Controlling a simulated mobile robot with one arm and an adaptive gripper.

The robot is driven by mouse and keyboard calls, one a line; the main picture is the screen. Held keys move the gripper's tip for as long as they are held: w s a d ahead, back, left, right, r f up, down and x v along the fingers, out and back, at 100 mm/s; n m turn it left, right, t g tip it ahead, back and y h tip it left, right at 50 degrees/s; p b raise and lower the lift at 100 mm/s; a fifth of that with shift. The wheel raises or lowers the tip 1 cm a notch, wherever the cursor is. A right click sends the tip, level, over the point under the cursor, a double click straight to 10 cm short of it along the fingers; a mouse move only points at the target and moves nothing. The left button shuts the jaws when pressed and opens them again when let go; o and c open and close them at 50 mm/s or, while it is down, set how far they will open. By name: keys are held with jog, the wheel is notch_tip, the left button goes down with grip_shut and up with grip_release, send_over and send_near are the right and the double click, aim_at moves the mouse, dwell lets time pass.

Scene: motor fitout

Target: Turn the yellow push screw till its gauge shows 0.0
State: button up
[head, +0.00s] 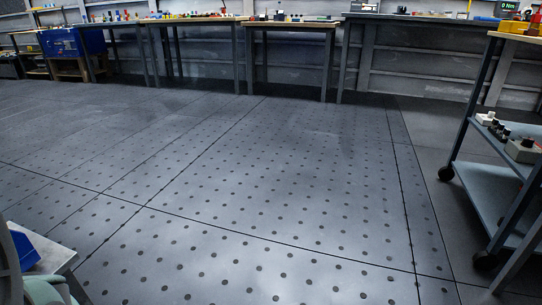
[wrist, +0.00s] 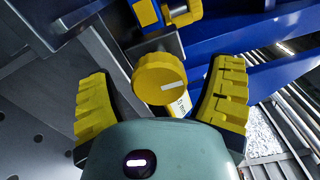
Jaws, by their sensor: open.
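In the wrist view, a round yellow knob (wrist: 159,78) with a white stripe on its face stands in the middle; it looks like the push screw. My gripper (wrist: 163,70) is open, with one yellow-padded finger on either side of the knob and a visible gap to each. A small pale label or readout (wrist: 181,103) with "mm" on it shows just below right of the knob, partly covered; its number is not clearly readable. The head view does not show the knob or the gripper's fingers.
Blue beams (wrist: 275,80) and a second yellow part (wrist: 182,12) lie close behind the knob. In the head view, workbenches (head: 290,24) line the back wall and a wheeled cart (head: 490,190) stands at the right. The floor (head: 250,190) between is clear.

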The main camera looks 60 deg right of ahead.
jog(key=n, duration=0.9)
jog(key=shift+n, duration=0.4)
jog(key=n, duration=0.7)
jog(key=shift+n+b, duration=0.3)
jog(key=shift+b, duration=0.05)
jog(key=shift+s+r+n+p, duration=0.1)
jog(key=shift+s+n+p, duration=0.2)
jog(key=shift+n, duration=0.1)
jog(key=r+p+v, duration=0.1)
jog(key=p+v, duration=0.6)
jog(key=v, duration=0.9)
jog(key=w+d+r+t+h+p, duration=0.1)
jog(key=w+d+r+t+p, duration=0.1)
jog(key=r+p, duration=0.9)
jog(key=w+d+r+t+h+p, duration=0.1)
jog(key=w+d+r+p, duration=0.3)
jog(key=r+p, duration=0.7)
notch_tip(320, 180, up, 6)
jog(key=shift+d+f+t, duration=0.15)
jog(key=shift+d+t, duration=0.45)
jog(key=shift+t, duration=0.1)
jog(key=shift+w, duration=0.15)
